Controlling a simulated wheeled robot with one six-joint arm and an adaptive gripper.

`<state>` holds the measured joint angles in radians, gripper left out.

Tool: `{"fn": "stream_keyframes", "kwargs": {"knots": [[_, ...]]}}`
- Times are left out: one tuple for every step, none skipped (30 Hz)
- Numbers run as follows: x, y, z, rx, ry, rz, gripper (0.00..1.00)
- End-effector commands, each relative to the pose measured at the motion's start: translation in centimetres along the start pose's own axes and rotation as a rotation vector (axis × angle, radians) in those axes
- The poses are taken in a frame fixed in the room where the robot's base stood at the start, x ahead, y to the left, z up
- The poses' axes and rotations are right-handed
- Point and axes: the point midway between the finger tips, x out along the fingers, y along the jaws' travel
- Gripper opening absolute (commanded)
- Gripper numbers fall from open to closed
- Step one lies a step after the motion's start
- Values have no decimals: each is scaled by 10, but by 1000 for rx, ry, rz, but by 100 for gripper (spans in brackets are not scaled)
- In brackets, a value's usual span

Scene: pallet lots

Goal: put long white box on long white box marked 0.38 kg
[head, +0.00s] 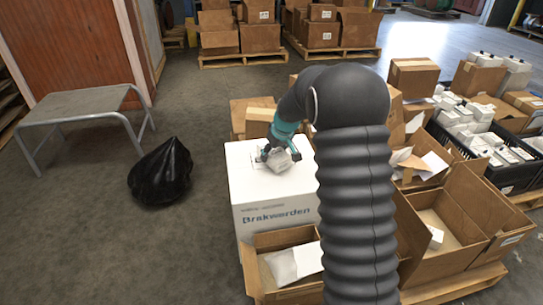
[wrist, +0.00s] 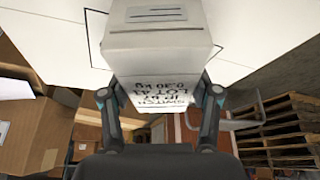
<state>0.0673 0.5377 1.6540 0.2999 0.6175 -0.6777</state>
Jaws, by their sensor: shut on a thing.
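My gripper (head: 277,155) is shut on a white box (wrist: 158,60), its fingers on either side of it. In the wrist view the box's near face carries upside-down print that seems to read SWITCH, a lot number and a weight near 0.3 kg; the last digit is unclear. In the head view the held box (head: 284,161) is small and partly covered by the gripper. It is over the top of a large white carton (head: 250,180) marked Brakwarden, inside a thin black outline. I cannot tell whether it touches the top. No separate box marked 0.38 kg is readable.
Open brown cartons (head: 450,215) stand at the right, beside a black crate (head: 515,175) with several white boxes. An open carton (head: 285,290) with a white packet is in front. A black bag (head: 161,173) and a grey bench (head: 80,103) stand left; floor between is clear.

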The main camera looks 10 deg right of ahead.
Motion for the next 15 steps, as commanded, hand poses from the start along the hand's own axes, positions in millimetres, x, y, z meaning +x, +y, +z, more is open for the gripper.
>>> {"fn": "stream_keyframes", "kwargs": {"knots": [[-6,0,-4,-1,4,2,6],[-10,0,-5,-2,4,2,6],[-16,1,-8,-2,5,3,6],[-21,1,-10,-2,6,4,6],[-26,1,-12,-2,6,4,6],[-32,2,-13,0,4,3,6],[-36,7,-7,3,4,4,6],[-41,10,-4,2,4,4,6],[-48,16,0,3,4,5,6],[-53,19,4,4,4,4,6],[-58,23,6,3,5,5,6],[-65,28,11,5,4,5,6],[-70,31,14,4,4,4,6],[-76,34,17,3,5,4,6],[-82,39,21,4,5,5,6]]}}
